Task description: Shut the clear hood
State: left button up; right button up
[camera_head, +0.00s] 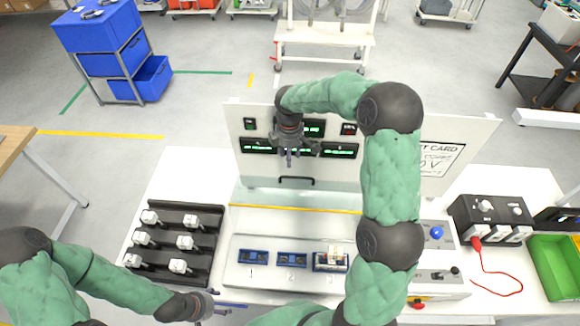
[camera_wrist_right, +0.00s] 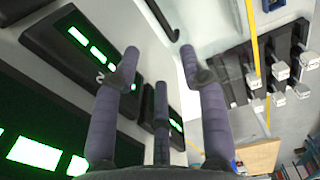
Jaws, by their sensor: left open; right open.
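The clear hood (camera_head: 262,196) shows as a pale, see-through sheet between the upright panel and the three numbered slots of the test station. A black bar handle (camera_head: 297,181) is at its upper part, and it also shows in the right wrist view (camera_wrist_right: 160,20). A yellow strip (camera_head: 295,208) runs along below it; I cannot tell the hood's exact angle. My right gripper (camera_head: 290,158) is open and empty, above the handle in front of the panel displays; its fingers also show in the right wrist view (camera_wrist_right: 160,62). My left gripper (camera_head: 222,305) is open, low at the table's front edge.
The upright panel (camera_head: 470,128) with green displays stands behind. A black rack (camera_head: 170,248) with white-topped pieces is at left. A black control box (camera_head: 488,215), red lead and green bin (camera_head: 556,268) are at right. My right arm covers part of the station.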

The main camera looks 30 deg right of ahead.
notch_tip(320, 180, down, 10)
jog(key=shift+r+p, duration=0.2)
jog(key=shift+p, duration=0.3)
jog(key=shift+c, duration=0.3)
jog(key=shift+s, duration=0.1)
grip_shut()
